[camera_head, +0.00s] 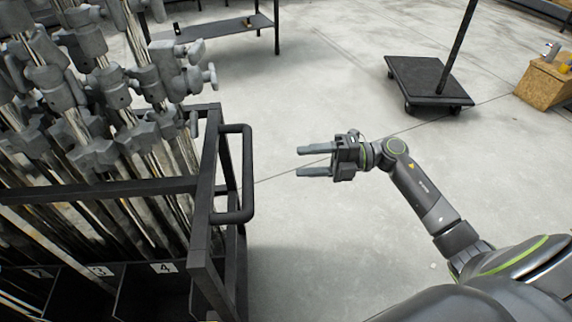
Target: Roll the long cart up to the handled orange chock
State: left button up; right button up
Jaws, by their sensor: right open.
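A long black-framed cart (208,185) fills the left side, loaded with upright metal stands (80,90); numbered slots show at its base. A black loop handle (247,175) sticks out from its right end. My right gripper (299,161) is open and empty, its fingers pointing left toward the handle, with a visible gap between them and the handle. I cannot make out a handled orange chock in this view. My left gripper is not in view.
A low black platform dolly (425,78) with an upright pole stands at the back right. A wooden box (543,84) with small items on top is at the right edge. A dark low table (220,30) stands behind the cart. The concrete floor between is clear.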

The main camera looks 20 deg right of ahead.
aim_at(247, 166)
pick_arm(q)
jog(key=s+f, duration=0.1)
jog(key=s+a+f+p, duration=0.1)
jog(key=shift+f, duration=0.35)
pick_arm(e)
jog(key=x, duration=1.3)
jog(key=shift+w+a, duration=0.1)
jog(key=shift+a, duration=0.2)
grip_shut()
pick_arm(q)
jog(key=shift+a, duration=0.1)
